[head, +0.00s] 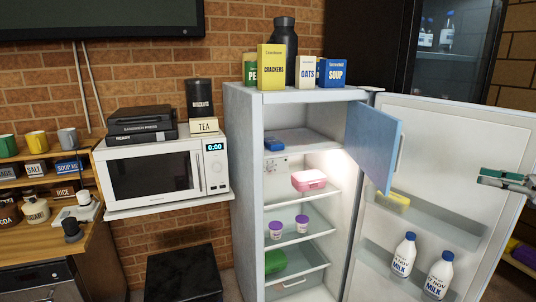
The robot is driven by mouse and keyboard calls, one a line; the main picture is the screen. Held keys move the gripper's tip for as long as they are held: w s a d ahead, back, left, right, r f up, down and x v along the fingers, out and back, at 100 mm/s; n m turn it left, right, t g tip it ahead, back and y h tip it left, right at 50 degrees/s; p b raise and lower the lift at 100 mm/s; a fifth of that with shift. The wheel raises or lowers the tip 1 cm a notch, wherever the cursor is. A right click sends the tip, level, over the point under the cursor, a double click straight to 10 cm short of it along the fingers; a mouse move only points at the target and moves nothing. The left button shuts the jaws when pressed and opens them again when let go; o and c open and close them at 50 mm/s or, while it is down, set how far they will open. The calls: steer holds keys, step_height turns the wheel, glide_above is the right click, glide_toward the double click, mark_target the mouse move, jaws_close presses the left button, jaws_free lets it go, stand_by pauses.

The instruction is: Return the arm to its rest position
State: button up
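My gripper (484,177) shows at the right edge of the head view, with its fingers pointing left in front of the open fridge door (459,140). The rest of my arm is out of frame. The fingers look close together, but I cannot tell whether they are apart or touching. I see nothing clearly held in them. The fridge (244,190) stands in the middle with its main door swung wide to the right. The blue inner flap (373,147) at the top of the fridge is also open.
Two milk bottles (404,255) stand in the door's low rack. A pink box (309,180) and two purple-lidded tubs are on fridge shelves. Boxes and a dark bottle (284,38) stand on top. A microwave (164,168) and a stocked shelf are left. A dark glass-fronted cabinet is behind.

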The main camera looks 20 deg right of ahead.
steer(key=w+a+r+n+g, duration=0.3)
steer(key=w+a, duration=0.3)
steer(key=a, duration=0.2)
steer(key=w+a+r+n+g, duration=0.2)
steer(key=w+a, duration=0.3)
steer(key=a, duration=0.4)
steer(key=w+a+r+n+g+h, duration=0.1)
steer(key=a+n+g+h, duration=0.15)
steer(key=a, duration=0.65)
steer(key=a+r+n+g+h, duration=0.1)
steer(key=a+n+g, duration=0.15)
steer(key=a, duration=0.55)
steer(key=s+a+n+g+h, duration=0.1)
steer(key=s+a+n+h, duration=0.1)
steer(key=s+a+n, duration=0.35)
steer(key=s+a+n+h, duration=0.2)
steer(key=s+a, duration=0.1)
steer(key=a, duration=0.6)
steer(key=s+a+f+n+t+h, duration=0.1)
steer(key=s+a+f+n, duration=0.1)
steer(key=s+n, duration=0.3)
steer(key=s+a+f+n+t+h, duration=0.1)
steer(key=s+a+f+n+h, duration=0.1)
steer(key=s+n, duration=0.4)
steer(key=s+a+f, duration=0.1)
steer(key=s+a, duration=0.1)
steer(key=s, duration=0.1)
steer(key=shift+s+a+f, duration=0.15)
steer(key=shift+a+f, duration=0.05)
steer(key=shift+f, duration=0.1)
